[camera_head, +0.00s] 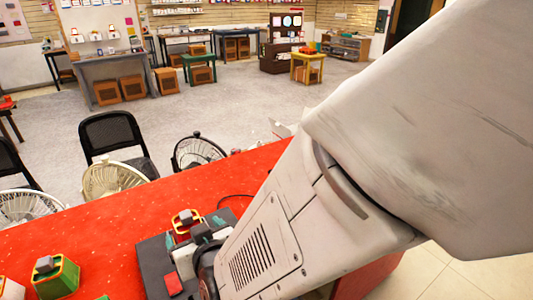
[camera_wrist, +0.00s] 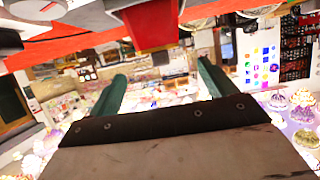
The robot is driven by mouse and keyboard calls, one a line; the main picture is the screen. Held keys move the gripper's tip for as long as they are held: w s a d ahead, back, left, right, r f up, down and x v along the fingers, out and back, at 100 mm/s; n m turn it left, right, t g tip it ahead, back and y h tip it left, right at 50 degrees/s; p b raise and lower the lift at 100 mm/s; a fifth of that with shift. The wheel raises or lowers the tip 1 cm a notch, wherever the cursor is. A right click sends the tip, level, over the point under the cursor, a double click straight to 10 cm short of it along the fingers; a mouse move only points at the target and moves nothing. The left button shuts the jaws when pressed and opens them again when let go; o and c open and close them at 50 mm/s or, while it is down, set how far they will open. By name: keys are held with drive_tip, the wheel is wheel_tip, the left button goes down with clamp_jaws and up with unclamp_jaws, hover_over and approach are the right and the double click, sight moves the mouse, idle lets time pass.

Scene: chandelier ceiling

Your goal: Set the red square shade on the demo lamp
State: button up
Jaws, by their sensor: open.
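In the head view a red, yellow-rimmed square piece with a grey knob (camera_head: 187,216), apparently the red shade, shows just beyond my gripper (camera_head: 194,230). My gripper's teal fingers are apart, one to each side of it. A red block (camera_wrist: 152,25), likely the shade, is at the top there, beyond the fingertips. A dark board (camera_head: 152,262) with a red square (camera_head: 174,284) lies below my gripper; my arm hides much of it. I cannot tell which part is the demo lamp.
The red table (camera_head: 110,235) carries a green, yellow-rimmed box with a grey knob (camera_head: 57,277) and a partly cut-off piece (camera_head: 10,288) at the lower left. Fans (camera_head: 112,178) and a black chair (camera_head: 112,135) stand beyond its far edge. The table's middle left is clear.

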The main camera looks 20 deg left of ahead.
drive_tip(key=w+d+r+m+g+h, duration=0.1)
drive_tip(key=w+d+r+m+h, duration=0.15)
drive_tip(key=d, duration=0.75)
drive_tip(key=w+d+r+m+g+h, duration=0.15)
drive_tip(key=d+r, duration=0.25)
drive_tip(key=d, duration=0.6)
drive_tip(key=w+d+r+m+g+h, duration=0.1)
drive_tip(key=w+d+r, duration=0.2)
drive_tip(key=d, duration=0.7)
drive_tip(key=s+d+r+m+g+h, duration=0.1)
drive_tip(key=s+d+m+g+h, duration=0.1)
drive_tip(key=s+d, duration=0.5)
drive_tip(key=s+d+r+m+g+h, duration=0.2)
drive_tip(key=s+d, duration=0.6)
drive_tip(key=d, duration=0.6)
drive_tip(key=shift+d+r+m+h, duration=0.2)
drive_tip(key=shift+d+m+h, duration=0.1)
drive_tip(key=shift+h, duration=0.2)
